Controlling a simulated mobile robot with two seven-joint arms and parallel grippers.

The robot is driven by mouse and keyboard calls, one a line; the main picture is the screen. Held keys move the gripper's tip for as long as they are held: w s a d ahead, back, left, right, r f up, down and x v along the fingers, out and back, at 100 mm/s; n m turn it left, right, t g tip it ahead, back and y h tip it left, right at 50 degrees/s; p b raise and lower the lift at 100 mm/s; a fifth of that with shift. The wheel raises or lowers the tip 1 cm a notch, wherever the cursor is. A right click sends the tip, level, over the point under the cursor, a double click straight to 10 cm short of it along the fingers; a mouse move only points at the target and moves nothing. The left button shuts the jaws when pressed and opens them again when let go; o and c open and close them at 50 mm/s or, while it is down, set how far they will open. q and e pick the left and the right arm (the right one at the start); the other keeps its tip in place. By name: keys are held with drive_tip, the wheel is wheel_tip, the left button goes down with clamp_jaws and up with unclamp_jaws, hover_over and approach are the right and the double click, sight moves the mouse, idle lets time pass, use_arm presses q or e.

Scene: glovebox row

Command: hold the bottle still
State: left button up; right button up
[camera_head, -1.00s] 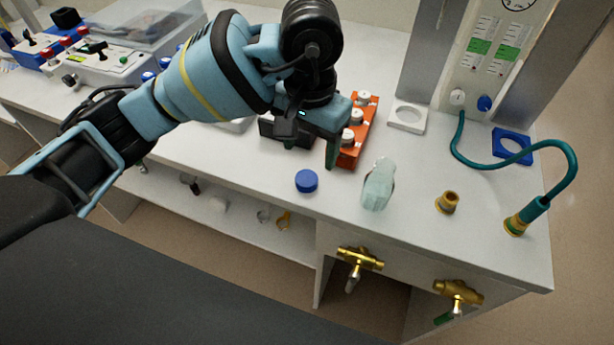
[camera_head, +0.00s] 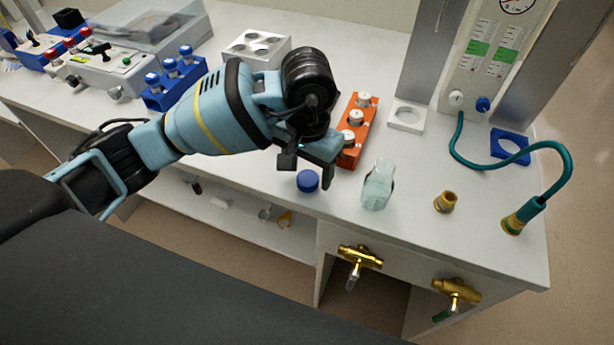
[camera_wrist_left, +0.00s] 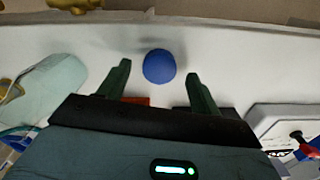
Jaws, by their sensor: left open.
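The bottle (camera_head: 378,186) is clear, pale green glass and stands on the white bench right of my left gripper, apart from it. In the left wrist view the bottle (camera_wrist_left: 48,88) shows at the left, outside the fingers. A round blue cap (camera_head: 307,181) lies on the bench, close to the gripper's fingertips in the head view. In the left wrist view the cap (camera_wrist_left: 159,66) shows between and beyond the two fingertips. My left gripper (camera_head: 308,180) is open with nothing between its fingers; it also shows in the left wrist view (camera_wrist_left: 156,80). My right gripper is not in view.
An orange rack (camera_head: 350,155) with white-capped vials stands behind the gripper. A brass fitting (camera_head: 445,202) and a teal hose (camera_head: 563,165) are right of the bottle. Brass valves (camera_head: 360,256) stick out from the bench front. A blue rack (camera_head: 172,95) stands at the left.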

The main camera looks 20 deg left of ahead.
sight(307, 178)
use_arm(q)
drive_tip(key=shift+f, duration=0.65)
drive_tip(key=c, duration=1)
wheel_tip(307, 178, up, 10)
